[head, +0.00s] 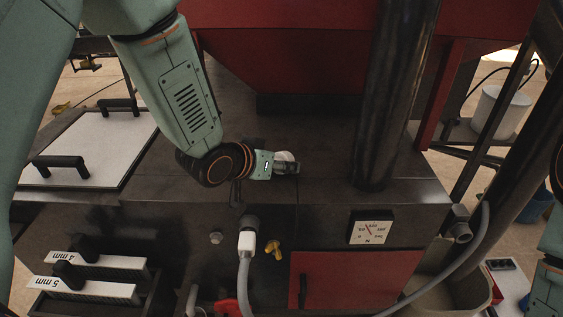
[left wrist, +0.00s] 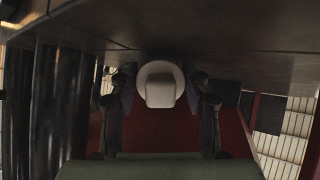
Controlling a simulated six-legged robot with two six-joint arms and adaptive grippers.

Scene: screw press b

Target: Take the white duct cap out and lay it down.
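The white duct cap is a round white disc with a blocky knob. In the left wrist view the cap (left wrist: 160,84) sits between the two dark fingers of my left gripper (left wrist: 160,100), its rim close against both finger pads, and nothing visible carries it from behind. In the head view the cap (head: 284,156) shows as a small white patch at my left gripper (head: 287,168), which points right over the dark machine top; the fingers hide most of it. My right gripper is out of view; only a piece of my right arm shows at the right edge.
The dark machine top (head: 325,150) has bare room around the gripper.

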